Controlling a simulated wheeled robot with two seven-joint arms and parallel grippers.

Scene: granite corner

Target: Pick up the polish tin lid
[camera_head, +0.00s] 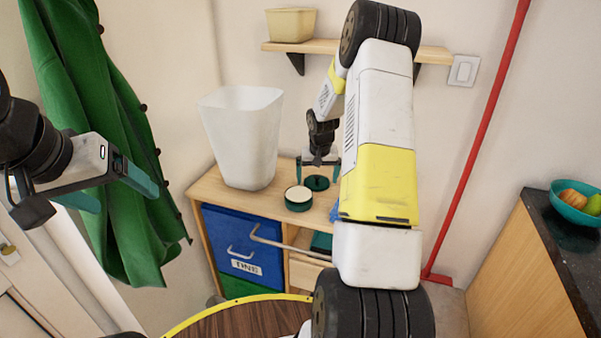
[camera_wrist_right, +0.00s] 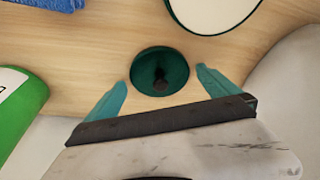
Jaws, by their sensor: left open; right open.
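The polish tin lid (camera_head: 317,183) is a small dark green disc lying on the wooden cabinet top. In the right wrist view the lid (camera_wrist_right: 176,63) has a dark knob-like spot near its middle. The open polish tin (camera_head: 298,199), green with a cream filling, stands beside it and is partly cut off in the wrist view (camera_wrist_right: 212,12). My right gripper (camera_head: 319,172) is open above the lid, its teal fingertips (camera_wrist_right: 162,84) on either side of the lid's near part in the wrist view, with nothing held. My left gripper (camera_head: 115,192) is open and empty, away by the green coat.
A tall white bin (camera_head: 242,135) stands behind the tin on the cabinet top (camera_head: 222,188). A blue cloth (camera_wrist_right: 40,4) and a green-and-white item (camera_wrist_right: 20,105) lie near the lid. A shelf (camera_head: 330,46) is above; a red pipe (camera_head: 482,130) runs at right.

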